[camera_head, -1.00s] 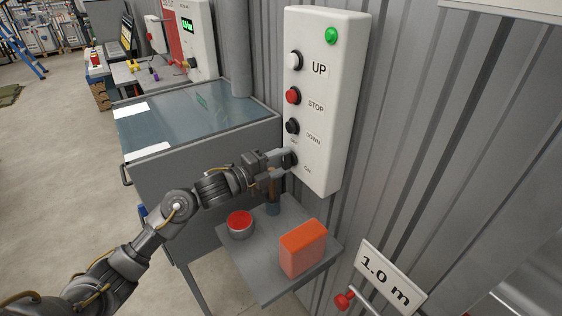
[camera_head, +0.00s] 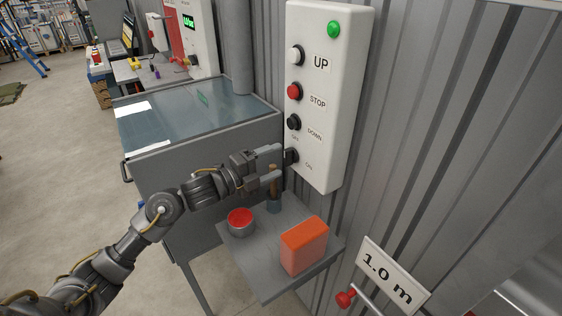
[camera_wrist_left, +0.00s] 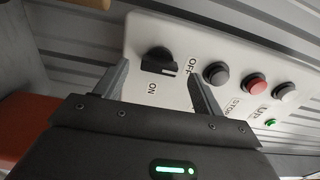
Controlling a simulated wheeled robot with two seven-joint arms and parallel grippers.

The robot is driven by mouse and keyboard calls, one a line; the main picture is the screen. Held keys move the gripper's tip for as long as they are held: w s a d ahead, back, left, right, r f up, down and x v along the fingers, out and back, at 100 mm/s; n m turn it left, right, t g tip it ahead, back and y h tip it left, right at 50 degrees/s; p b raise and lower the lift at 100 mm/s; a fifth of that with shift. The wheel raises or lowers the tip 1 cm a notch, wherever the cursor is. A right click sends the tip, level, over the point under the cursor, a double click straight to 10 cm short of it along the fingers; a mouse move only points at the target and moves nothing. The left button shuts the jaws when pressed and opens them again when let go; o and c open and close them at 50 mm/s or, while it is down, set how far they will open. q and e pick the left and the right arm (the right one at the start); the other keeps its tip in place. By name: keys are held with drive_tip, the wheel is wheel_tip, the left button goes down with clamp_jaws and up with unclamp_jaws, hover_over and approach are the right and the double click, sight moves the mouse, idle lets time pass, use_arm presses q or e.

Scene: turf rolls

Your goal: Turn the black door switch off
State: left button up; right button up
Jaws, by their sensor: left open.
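The black door switch (camera_head: 291,156) is the lowest control on the white panel (camera_head: 326,90). It also shows in the left wrist view (camera_wrist_left: 158,60), with the OFF label to its right and the ON label below it. Its white mark is at its lower right, on the side towards OFF; the exact angle is hard to read. My left gripper (camera_head: 278,162) is open just in front of the switch, and its fingers (camera_wrist_left: 158,74) appear either side of it in the wrist view. Nothing is between them. My right gripper is not in view.
Above the switch are DOWN, STOP and UP buttons and a green light (camera_head: 333,29). Below my gripper, a small shelf (camera_head: 265,283) holds an orange block (camera_head: 304,246), a red-topped can (camera_head: 240,222) and a brush-like item in a blue holder. A grey cabinet (camera_head: 195,130) stands left.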

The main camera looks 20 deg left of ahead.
use_arm(q)
drive_tip(key=b+v, duration=0.1)
drive_tip(key=v, duration=0.6)
drive_tip(key=shift+s+a+b, duration=0.2)
drive_tip(key=shift+s+b, duration=0.05)
drive_tip(key=shift+b, duration=0.05)
